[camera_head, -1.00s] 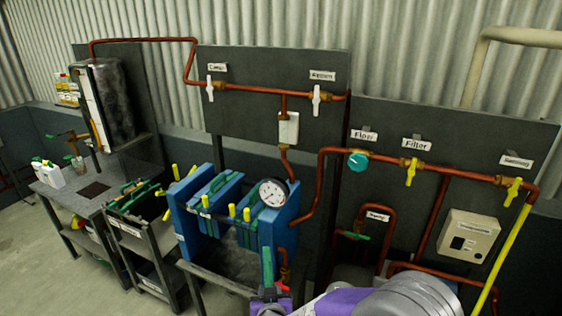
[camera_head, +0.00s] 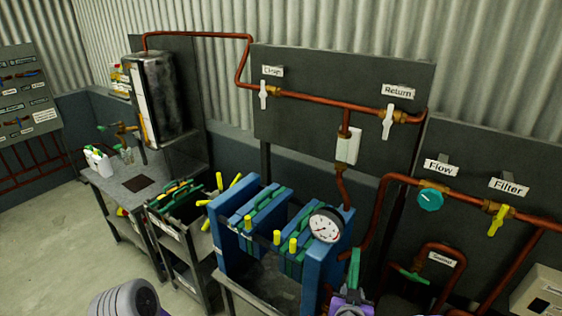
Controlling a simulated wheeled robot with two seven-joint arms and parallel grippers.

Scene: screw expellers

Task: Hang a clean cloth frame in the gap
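The blue filter press (camera_head: 226,240) stands at the lower centre. Blue plates with green handles and yellow grips stand in two groups, one at the left (camera_head: 250,208) and one at the right (camera_head: 293,262). A dark gap shows between the groups. Several frames with green and dark tops (camera_head: 178,198) stand in the grey trolley (camera_head: 178,223) left of the press. My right gripper (camera_head: 352,290) shows at the bottom edge, right of the press. A green bar rises at its tip; whether it is held is unclear. My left gripper is out of view; part of that arm shows at bottom left.
A round gauge (camera_head: 326,225) sits at the press's right end. Copper pipes (camera_head: 375,215) run close right of the press. A grey side table (camera_head: 128,186) with white bottles (camera_head: 98,160) stands left of the trolley. The floor (camera_head: 70,240) at left is clear.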

